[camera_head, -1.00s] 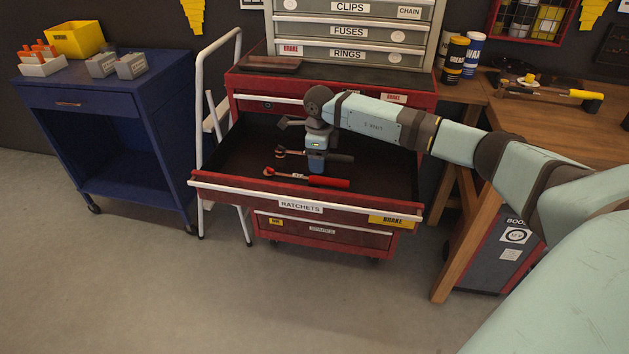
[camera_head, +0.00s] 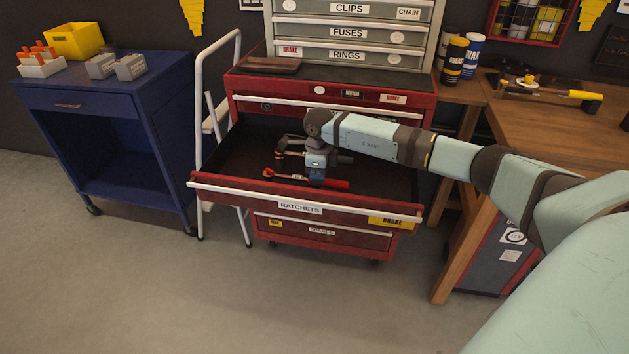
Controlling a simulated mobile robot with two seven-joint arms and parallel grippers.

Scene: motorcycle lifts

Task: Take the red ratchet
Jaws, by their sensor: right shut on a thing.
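The red ratchet (camera_head: 337,183) lies in the open drawer labelled RATCHETS (camera_head: 240,189), near its front edge. My left gripper is not in view.
The red tool chest holds the drawer, with a grey cabinet (camera_head: 349,33) on top. A white ladder (camera_head: 205,110) stands at its left, beside a blue cart (camera_head: 125,102). A wooden workbench (camera_head: 540,125) stands at the right. Floor in front is clear.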

